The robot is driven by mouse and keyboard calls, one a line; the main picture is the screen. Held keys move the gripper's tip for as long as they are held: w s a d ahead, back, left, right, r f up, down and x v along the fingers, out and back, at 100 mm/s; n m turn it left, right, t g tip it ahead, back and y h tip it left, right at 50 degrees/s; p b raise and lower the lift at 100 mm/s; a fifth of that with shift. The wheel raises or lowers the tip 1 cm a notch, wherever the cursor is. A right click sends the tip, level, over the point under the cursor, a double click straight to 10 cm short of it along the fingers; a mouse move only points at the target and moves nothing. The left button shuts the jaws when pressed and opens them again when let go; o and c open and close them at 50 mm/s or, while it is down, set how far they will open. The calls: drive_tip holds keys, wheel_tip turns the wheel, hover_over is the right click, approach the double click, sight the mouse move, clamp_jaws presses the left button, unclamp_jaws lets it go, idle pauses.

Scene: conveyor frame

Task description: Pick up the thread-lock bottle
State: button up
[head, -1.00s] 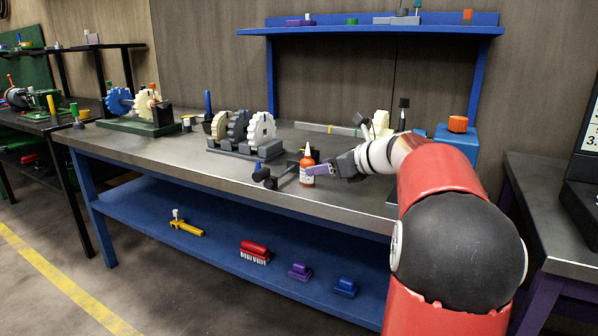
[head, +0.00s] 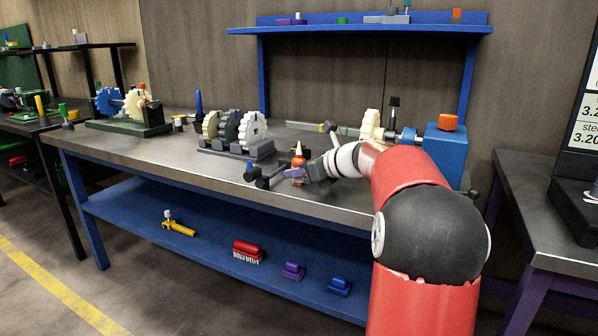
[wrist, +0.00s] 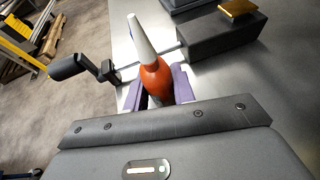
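The thread-lock bottle (head: 298,161) is orange-red with a pale pointed nozzle and stands upright near the front edge of the workbench. In the wrist view the bottle (wrist: 155,78) is between the two purple fingers of my gripper (wrist: 158,92). In the head view my gripper (head: 296,173) reaches in from the right at the bottle's height, one finger crossing in front of it. The fingers look apart, with a narrow dark gap on the left side of the bottle. The bottle's lower part is hidden in the wrist view.
A black-handled crank part (head: 262,178) lies close to the bottle's left; it shows in the wrist view (wrist: 85,68). A gear assembly (head: 235,135) stands behind on the workbench (head: 180,150). A dark block with a gold top (wrist: 238,10) is near the gripper's right.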

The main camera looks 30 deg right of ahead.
drive_tip(key=shift+c, duration=1.1)
wheel_tip(320, 180, up, 20)
drive_tip(key=p, duration=0.2)
